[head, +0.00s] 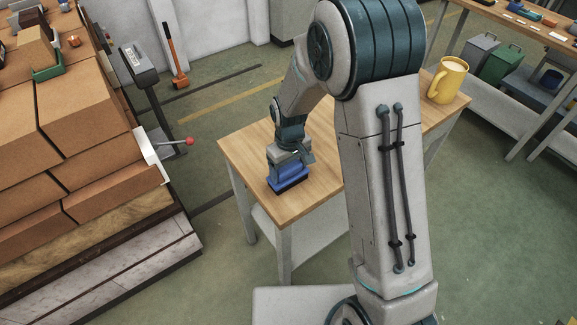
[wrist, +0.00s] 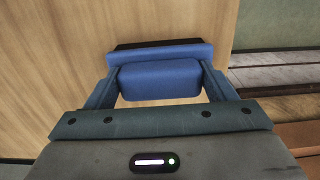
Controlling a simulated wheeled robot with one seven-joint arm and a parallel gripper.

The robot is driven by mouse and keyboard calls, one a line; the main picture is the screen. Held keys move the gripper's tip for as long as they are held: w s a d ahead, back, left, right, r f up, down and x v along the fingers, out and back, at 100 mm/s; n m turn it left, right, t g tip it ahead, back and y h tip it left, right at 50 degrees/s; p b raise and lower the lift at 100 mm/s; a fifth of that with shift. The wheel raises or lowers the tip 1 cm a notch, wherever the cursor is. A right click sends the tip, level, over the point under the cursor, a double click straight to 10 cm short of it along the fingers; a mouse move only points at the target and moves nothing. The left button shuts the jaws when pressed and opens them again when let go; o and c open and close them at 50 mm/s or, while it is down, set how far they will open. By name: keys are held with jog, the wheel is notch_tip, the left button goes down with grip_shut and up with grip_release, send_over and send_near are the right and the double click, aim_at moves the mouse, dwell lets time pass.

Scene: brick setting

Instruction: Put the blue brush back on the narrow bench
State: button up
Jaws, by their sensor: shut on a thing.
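The blue brush (head: 288,178) has a blue body and a dark bristle strip along its underside. In the head view it is at the left part of the narrow bench (head: 250,147), at or just above the wooden top; I cannot tell whether it touches. My gripper (head: 290,158) is above it, pointing down, shut on it. In the wrist view the blue brush (wrist: 160,78) sits between the two fingers of my gripper (wrist: 160,85), with bench wood behind it. My arm hides the middle of the bench.
A yellow mug (head: 448,80) stands on the right end of the bench. A stack of bricks (head: 90,130) on a pallet is at the left. A stand with a red-knobbed lever (head: 188,141) is between stack and bench. The bench top left of the brush is clear.

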aim_at(289, 167)
jog(key=shift+f, duration=0.15)
jog(key=o, duration=0.9)
jog(key=shift+o, duration=0.2)
notch_tip(289, 167, up, 12)
jog(key=s+d+r+m+t, duration=0.1)
jog(key=s+d+r+m, duration=0.2)
jog(key=s+d, duration=0.3)
jog(key=s+d+r+m+t, duration=0.2)
jog(key=s+d+r, duration=0.3)
jog(key=s, duration=0.8)
jog(key=shift+d+m+b, duration=0.3)
jog(key=shift+d+m, duration=0.6)
jog(key=shift+d, duration=0.4)
